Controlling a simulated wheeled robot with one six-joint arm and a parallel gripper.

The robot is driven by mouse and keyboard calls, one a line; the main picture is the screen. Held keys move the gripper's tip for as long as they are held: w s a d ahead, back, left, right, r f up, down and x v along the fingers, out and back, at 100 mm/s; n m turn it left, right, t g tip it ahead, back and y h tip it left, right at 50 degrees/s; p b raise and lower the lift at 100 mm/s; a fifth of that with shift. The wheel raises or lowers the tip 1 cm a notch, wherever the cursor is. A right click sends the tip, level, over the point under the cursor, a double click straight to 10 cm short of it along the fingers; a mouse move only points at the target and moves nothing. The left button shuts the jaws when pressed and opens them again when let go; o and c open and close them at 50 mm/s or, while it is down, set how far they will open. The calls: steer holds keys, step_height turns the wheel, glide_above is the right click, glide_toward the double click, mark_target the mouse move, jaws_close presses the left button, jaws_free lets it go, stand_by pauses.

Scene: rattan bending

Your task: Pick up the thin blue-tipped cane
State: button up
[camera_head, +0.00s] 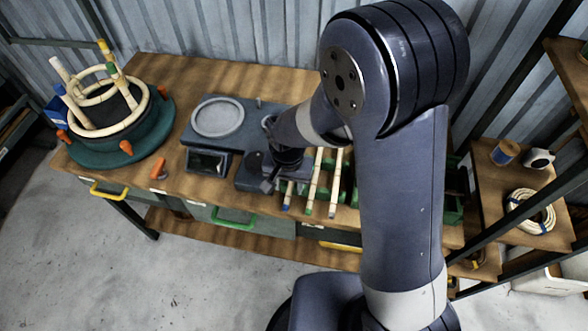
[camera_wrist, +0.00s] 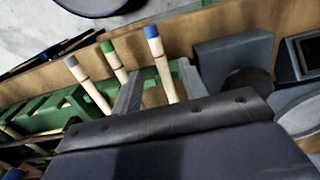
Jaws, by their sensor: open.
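The thin blue-tipped cane (camera_wrist: 162,66) lies in the green slotted rack (camera_wrist: 42,115), its blue end pointing away from my gripper in the wrist view. In the wrist view my gripper (camera_wrist: 160,72) is open, with one finger on each side of this cane. I cannot tell whether either finger touches it. A green-tipped cane (camera_wrist: 115,62) and a grey-tipped cane (camera_wrist: 90,86) lie beside it, to the left. The palm hides the canes' rear parts.
A grey device with a round plate (camera_head: 217,118) and a small screen (camera_head: 208,162) stands left of my gripper. Farther left is a round green fixture (camera_head: 120,155) with rings and upright canes. A shelf (camera_head: 500,190) holds a coil (camera_head: 530,211) at right.

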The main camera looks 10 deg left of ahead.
mark_target(288, 194)
steer(key=shift+s+a+f, duration=0.1)
steer(key=shift+s+f, duration=0.05)
steer(key=shift+f, duration=1.45)
steer(key=shift+c, duration=0.3)
jaws_close()
